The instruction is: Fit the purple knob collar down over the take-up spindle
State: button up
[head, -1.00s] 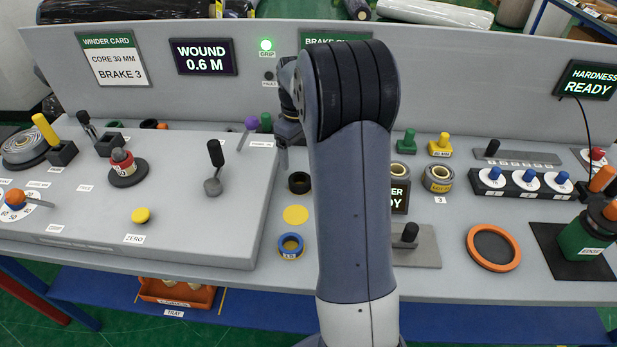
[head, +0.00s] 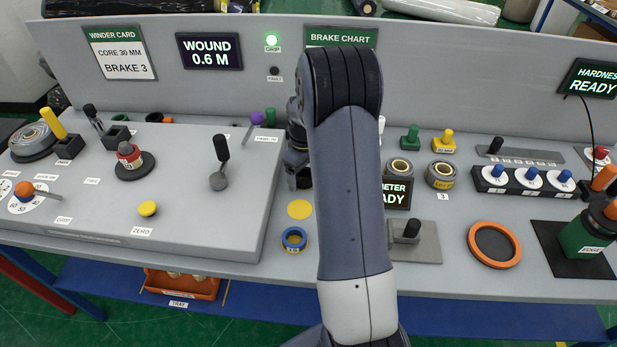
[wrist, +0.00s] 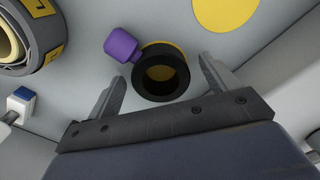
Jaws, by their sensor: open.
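The collar, a thick black ring (wrist: 162,74) with a purple knob (wrist: 123,45) on its side, lies on the grey bench in the wrist view. Its bore shows yellow inside. My gripper (wrist: 162,70) is open, its fingertips on either side of the ring's near part; I cannot tell if they touch it. In the head view my gripper (head: 298,182) is low over the bench and my arm hides most of the collar. A grey-topped post with a red band (head: 129,157) on a dark round base stands on the raised console; it may be the take-up spindle.
A yellow disc (head: 299,209) and a blue ring (head: 293,239) lie in front of my gripper. Wrapped rolls (head: 399,168) stand to the right. The console's raised edge is to the left, with a black-handled lever (head: 221,160) and a purple-knobbed lever (head: 257,118).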

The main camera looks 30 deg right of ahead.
jog(key=c, duration=1.2)
